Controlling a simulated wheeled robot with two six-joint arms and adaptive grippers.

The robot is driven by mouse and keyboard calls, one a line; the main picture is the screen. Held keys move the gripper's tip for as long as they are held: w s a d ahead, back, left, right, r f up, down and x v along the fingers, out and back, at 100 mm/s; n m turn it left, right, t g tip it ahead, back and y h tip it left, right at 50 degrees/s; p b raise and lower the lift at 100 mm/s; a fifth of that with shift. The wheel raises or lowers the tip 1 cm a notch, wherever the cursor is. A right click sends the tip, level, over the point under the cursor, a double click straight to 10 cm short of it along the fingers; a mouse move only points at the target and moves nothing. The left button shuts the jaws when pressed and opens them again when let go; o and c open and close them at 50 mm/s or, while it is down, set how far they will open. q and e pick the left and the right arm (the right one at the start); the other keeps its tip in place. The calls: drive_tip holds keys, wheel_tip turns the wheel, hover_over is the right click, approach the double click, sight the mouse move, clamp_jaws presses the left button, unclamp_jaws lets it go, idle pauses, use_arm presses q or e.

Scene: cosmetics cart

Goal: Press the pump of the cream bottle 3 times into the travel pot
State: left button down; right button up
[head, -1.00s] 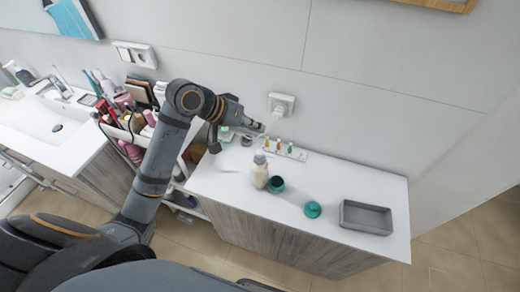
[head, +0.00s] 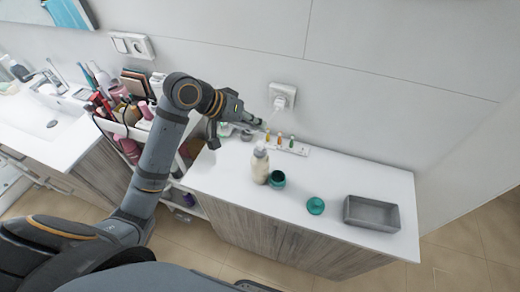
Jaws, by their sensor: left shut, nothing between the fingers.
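The cream bottle (head: 260,167) stands upright on the white cabinet top, a pale cream body with a light pump head. The travel pot (head: 277,180), teal and open at the top, stands right beside it on its right. A teal lid (head: 315,206) lies apart, further right. My left gripper (head: 258,123) is shut and empty, behind and above the bottle, pointing right toward the wall. It is apart from the bottle's pump. My right gripper is not in view.
A grey tray (head: 371,214) sits at the right of the cabinet top (head: 340,176). A white strip with small coloured vials (head: 291,146) lies near the wall, below a socket (head: 282,96). Small jars stand beneath my left gripper. A filled cart (head: 130,115) and sink are at left.

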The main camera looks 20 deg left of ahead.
sight(263, 143)
use_arm(q)
wheel_tip(263, 143, down, 4)
drive_tip(key=shift+r+b, duration=0.1)
drive_tip(key=shift+b, duration=1.1)
drive_tip(key=shift+f, duration=0.55)
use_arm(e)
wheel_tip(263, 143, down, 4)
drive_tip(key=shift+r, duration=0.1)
use_arm(q)
drive_tip(key=shift+f, duration=0.4)
drive_tip(key=shift+f+b, duration=0.45)
drive_tip(key=shift+f, duration=0.45)
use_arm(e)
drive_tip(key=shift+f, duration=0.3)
use_arm(q)
drive_tip(key=shift+r, duration=0.1)
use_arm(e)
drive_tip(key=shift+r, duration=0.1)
use_arm(q)
drive_tip(key=shift+r+p, duration=1.2)
drive_tip(key=shift+p, duration=0.25)
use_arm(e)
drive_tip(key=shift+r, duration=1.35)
